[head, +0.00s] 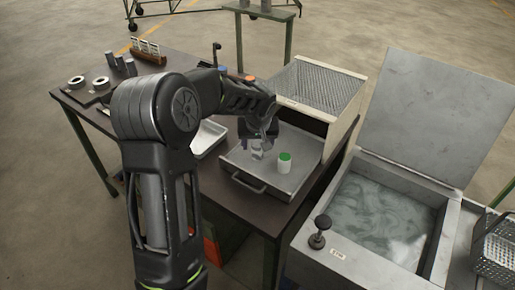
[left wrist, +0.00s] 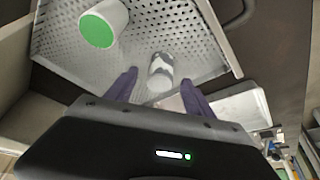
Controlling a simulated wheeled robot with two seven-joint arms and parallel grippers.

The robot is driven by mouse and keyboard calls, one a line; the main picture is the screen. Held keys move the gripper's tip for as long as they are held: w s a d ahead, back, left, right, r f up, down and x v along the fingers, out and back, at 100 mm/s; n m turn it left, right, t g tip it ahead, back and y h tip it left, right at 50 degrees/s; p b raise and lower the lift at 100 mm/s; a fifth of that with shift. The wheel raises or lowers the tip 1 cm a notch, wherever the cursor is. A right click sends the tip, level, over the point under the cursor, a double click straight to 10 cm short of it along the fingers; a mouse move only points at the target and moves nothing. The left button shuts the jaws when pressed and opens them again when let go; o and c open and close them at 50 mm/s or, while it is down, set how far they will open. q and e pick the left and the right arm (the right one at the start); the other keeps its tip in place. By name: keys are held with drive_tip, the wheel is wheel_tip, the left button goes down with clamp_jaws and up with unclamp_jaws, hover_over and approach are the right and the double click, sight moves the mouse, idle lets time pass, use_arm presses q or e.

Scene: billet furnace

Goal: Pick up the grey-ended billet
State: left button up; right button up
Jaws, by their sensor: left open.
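The grey-ended billet (left wrist: 160,72) stands on the perforated tray (left wrist: 200,45) in the left wrist view, its grey end facing the camera. My left gripper (left wrist: 158,80) is open, with one finger on each side of the billet in that view; I cannot tell whether either touches it. In the head view my left gripper (head: 258,148) points down over the tray (head: 268,186) and mostly hides this billet. A green-ended billet (head: 284,163) stands upright just right of the gripper; it also shows in the left wrist view (left wrist: 98,30). My right gripper is not in view.
A mesh-topped box (head: 312,88) stands behind the tray on the dark table. A white pan (head: 207,138) lies left of the tray. A tank of liquid (head: 385,220) with a raised lid (head: 437,115) stands at the right. Rings (head: 76,82) and blocks lie at the table's far left.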

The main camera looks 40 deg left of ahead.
use_arm(q)
drive_tip(key=shift+x, duration=1.35)
clamp_jaws()
drive_tip(key=shift+r, duration=0.1)
idle(0.6)
